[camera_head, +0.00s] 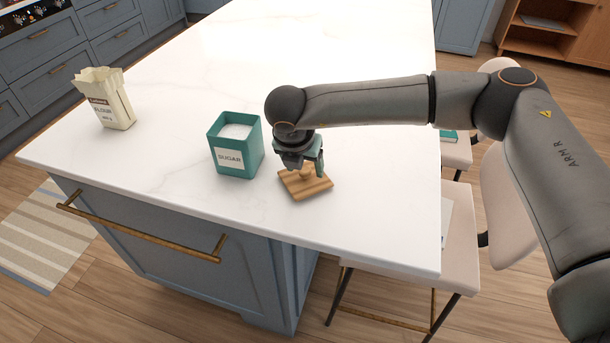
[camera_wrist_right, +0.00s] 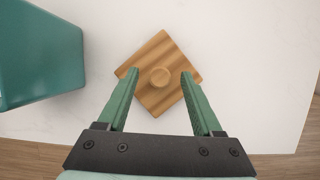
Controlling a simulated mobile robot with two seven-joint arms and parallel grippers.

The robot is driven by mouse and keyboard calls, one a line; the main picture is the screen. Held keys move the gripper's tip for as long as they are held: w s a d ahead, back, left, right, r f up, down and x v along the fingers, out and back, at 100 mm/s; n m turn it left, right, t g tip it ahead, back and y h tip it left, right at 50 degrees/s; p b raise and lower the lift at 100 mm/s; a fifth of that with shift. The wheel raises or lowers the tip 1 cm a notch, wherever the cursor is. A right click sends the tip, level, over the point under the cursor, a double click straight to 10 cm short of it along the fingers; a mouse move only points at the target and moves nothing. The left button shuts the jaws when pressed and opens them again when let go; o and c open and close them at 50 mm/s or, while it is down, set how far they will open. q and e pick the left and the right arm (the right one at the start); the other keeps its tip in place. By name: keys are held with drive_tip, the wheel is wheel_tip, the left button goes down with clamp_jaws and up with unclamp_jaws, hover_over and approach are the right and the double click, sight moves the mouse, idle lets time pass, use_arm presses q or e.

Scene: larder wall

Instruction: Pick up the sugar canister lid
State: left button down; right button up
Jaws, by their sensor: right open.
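The teal sugar canister (camera_head: 236,145) stands open just left of the lid, with white sugar inside. Its side shows in the right wrist view (camera_wrist_right: 40,55). My left gripper is not in view.
An open flour bag (camera_head: 105,100) stands at the left of the white island counter (camera_head: 330,60). The counter's front edge runs close to the lid. Padded chairs (camera_head: 455,215) stand along the right side. The far counter is clear.

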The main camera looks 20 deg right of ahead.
drive_tip(key=shift+f, duration=0.15)
clamp_jaws()
idle(0.4)
